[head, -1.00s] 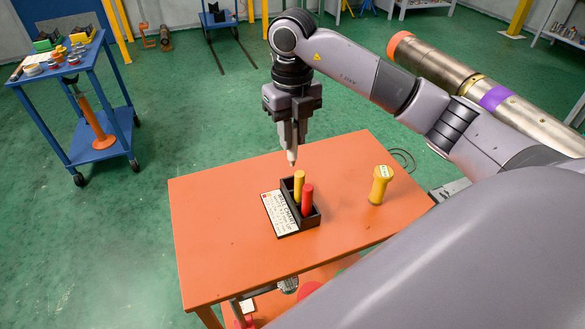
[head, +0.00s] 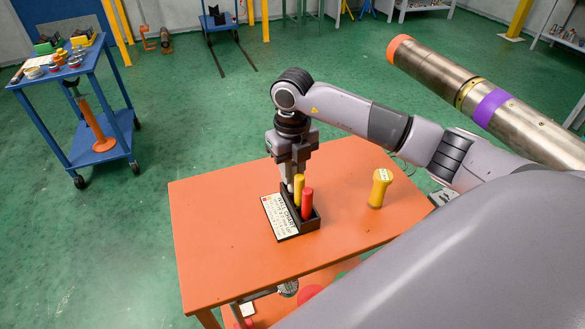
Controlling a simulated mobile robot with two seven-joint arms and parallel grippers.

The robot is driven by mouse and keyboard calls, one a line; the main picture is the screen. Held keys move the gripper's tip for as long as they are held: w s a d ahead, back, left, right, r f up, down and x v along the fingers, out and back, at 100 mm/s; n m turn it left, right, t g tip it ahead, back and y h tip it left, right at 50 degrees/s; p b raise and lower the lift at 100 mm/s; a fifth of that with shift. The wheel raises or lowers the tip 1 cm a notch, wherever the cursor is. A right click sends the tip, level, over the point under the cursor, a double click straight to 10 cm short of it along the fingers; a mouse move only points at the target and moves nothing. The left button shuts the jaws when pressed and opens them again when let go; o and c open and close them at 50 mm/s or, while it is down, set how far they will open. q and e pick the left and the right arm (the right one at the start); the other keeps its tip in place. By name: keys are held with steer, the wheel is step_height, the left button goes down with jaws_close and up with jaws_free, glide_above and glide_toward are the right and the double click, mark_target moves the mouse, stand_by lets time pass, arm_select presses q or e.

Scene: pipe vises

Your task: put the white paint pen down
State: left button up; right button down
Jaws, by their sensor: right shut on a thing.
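My right gripper (head: 287,172) points straight down over the orange table, shut on the white paint pen (head: 290,187). The pen is mostly hidden by the fingers; its lower part shows at the far-left end of the black holder (head: 313,222). I cannot tell whether its tip is inside the holder or just behind it. A yellow pen (head: 299,187) and a red pen (head: 307,203) stand upright in the holder, close in front of the gripper. My left gripper is not in view.
A white printed card (head: 280,217) lies against the holder's left side. A yellow waisted object (head: 379,188) stands at the right of the orange table (head: 225,255). The table's left and front are clear.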

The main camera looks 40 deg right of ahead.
steer(key=c, duration=1)
jaws_free()
steer(key=shift+r, duration=0.25)
step_height(320, 180, up, 12)
steer(key=shift+f, duration=0.15)
